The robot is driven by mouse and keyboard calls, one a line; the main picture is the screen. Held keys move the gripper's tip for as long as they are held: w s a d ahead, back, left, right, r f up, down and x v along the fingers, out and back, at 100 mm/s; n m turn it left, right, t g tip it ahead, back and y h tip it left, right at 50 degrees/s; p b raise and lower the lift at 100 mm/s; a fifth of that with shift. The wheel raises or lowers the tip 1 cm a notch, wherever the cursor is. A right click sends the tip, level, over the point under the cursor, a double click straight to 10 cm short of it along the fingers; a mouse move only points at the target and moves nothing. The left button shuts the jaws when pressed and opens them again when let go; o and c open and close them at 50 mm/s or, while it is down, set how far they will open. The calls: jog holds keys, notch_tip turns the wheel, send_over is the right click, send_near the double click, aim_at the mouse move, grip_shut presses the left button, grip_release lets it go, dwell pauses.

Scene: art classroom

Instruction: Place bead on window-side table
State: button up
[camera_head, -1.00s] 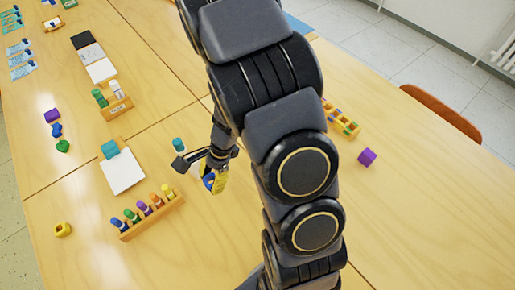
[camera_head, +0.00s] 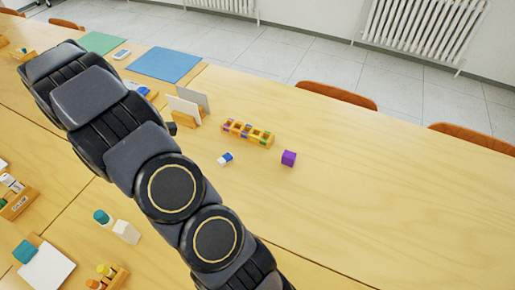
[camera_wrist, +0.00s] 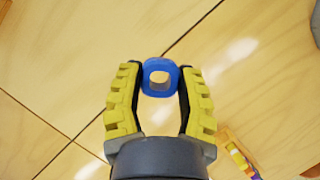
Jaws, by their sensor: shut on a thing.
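A blue ring-shaped bead (camera_wrist: 160,77) with a hole through it is held between the yellow fingertips of my gripper (camera_wrist: 160,85) in the wrist view. The fingers press on its left and right sides, and the bead is over bare wood. In the head view my arm hides the bead and most of the gripper. The window-side table (camera_head: 400,180) is the pale wooden surface on the side of the radiators, with a wide bare stretch at right.
A purple cube (camera_head: 288,158), a blue-and-white eraser (camera_head: 225,158) and a wooden rack of coloured pieces (camera_head: 247,132) stand on the table. A card holder (camera_head: 187,119) and blue mat (camera_head: 165,64) lie farther left. Orange chairs (camera_head: 337,95) line the far edge.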

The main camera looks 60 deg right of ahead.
jog(key=w+d+r+n+t+h, duration=0.1)
jog(key=w+d+r+n, duration=0.15)
jog(key=d+n, duration=0.35)
jog(key=shift+m, duration=0.5)
jog(key=w+d+f, duration=0.2)
jog(key=w+f, duration=0.1)
jog(key=w+d+f, duration=0.3)
jog(key=w, duration=0.1)
jog(key=w+d+f, duration=0.3)
jog(key=w, duration=0.1)
jog(key=shift+w+d+f, duration=0.1)
jog(key=shift+d+f, duration=0.15)
jog(key=shift+f, duration=0.05)
jog(key=shift+w+d+f+t, duration=0.15)
jog(key=shift+w+f+t, duration=0.15)
jog(key=shift+f, duration=1.65)
jog(key=shift+f, duration=0.1)
jog(key=o, duration=0.7)
jog(key=shift+o, duration=0.2)
